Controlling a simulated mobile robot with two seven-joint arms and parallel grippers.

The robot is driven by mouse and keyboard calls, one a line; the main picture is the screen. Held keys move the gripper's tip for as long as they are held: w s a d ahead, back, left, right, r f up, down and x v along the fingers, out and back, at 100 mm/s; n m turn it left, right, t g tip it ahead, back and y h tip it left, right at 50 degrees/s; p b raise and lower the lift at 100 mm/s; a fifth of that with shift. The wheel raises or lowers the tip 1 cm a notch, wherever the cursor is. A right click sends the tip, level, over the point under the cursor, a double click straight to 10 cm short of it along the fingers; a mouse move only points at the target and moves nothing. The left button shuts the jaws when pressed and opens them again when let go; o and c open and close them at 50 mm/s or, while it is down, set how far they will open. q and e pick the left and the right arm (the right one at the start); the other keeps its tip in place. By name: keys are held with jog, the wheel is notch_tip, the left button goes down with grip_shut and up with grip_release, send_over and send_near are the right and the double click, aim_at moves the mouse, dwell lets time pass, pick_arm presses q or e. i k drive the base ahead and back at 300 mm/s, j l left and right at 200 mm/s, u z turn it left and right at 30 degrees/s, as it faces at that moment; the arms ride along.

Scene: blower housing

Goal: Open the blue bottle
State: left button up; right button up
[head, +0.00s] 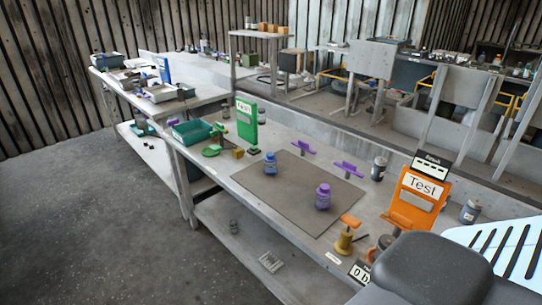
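The blue bottle (270,164) stands upright on a grey-brown mat (262,193), near the mat's far left part. Its top looks blue too, but it is too small to tell whether a cap is on. A similar purple bottle (323,197) stands upright on the same mat, nearer and to the right. Neither of my grippers is in view, and nothing is seen touching either bottle.
The mat lies on a long workbench (221,176). Purple holders (348,170) stand behind it, and a green sign (246,122) and teal bin (194,131) stand left. An orange "Test" stand (410,199) and a yellow-orange tool (345,238) stand right. The mat between the bottles is clear.

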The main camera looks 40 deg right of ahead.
aim_at(270, 165)
jog(key=i+z, duration=0.5)
jog(key=i+j+z, duration=0.15)
jog(key=i+z, duration=0.15)
jog(key=z, duration=0.15)
jog(key=i+j+z, duration=0.25)
jog(key=z, duration=0.25)
jog(key=i+j+z, duration=0.45)
jog(key=k, duration=0.1)
